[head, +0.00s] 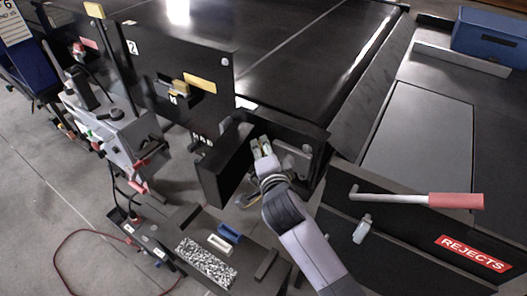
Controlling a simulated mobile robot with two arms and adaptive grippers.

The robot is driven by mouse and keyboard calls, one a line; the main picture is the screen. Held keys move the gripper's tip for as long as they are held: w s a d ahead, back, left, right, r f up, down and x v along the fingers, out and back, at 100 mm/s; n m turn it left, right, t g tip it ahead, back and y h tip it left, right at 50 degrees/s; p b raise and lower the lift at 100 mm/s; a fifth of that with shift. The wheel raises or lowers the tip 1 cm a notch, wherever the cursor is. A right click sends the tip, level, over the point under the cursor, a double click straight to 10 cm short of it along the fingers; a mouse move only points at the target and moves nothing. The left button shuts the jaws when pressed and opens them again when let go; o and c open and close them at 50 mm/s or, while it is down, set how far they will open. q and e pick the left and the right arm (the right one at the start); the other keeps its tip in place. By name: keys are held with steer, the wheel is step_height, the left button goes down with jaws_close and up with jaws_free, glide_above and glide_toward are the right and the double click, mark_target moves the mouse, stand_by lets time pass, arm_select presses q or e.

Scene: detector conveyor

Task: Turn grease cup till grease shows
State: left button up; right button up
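My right arm comes up from the bottom, and its gripper (262,148) reaches into the open black housing (288,128) at the end of the conveyor. The gripper is small here, and I cannot tell whether its fingers are apart or closed on something. The housing's black door (222,168) hangs open to its left. A small pale round part (306,149) shows inside the housing, right of the gripper; I cannot tell whether it is the grease cup. No grease is visible. My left gripper is not in view.
The rejects bin (400,240) with a red-handled bar (455,200) is close on the right. A red cable (75,240) lies on the floor.

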steer(key=c, duration=0.6)
steer(key=shift+f+t+b, duration=0.25)
steer(key=shift+t+b, duration=0.05)
steer(key=shift+b, duration=0.15)
steer(key=shift+m, duration=0.4)
steer(key=shift+r, duration=0.1)
steer(key=o, duration=1.2)
steer(key=shift+c, duration=0.2)
steer(key=v, duration=1.2)
steer(key=shift+d+f, duration=0.15)
steer(key=shift+f, duration=0.1)
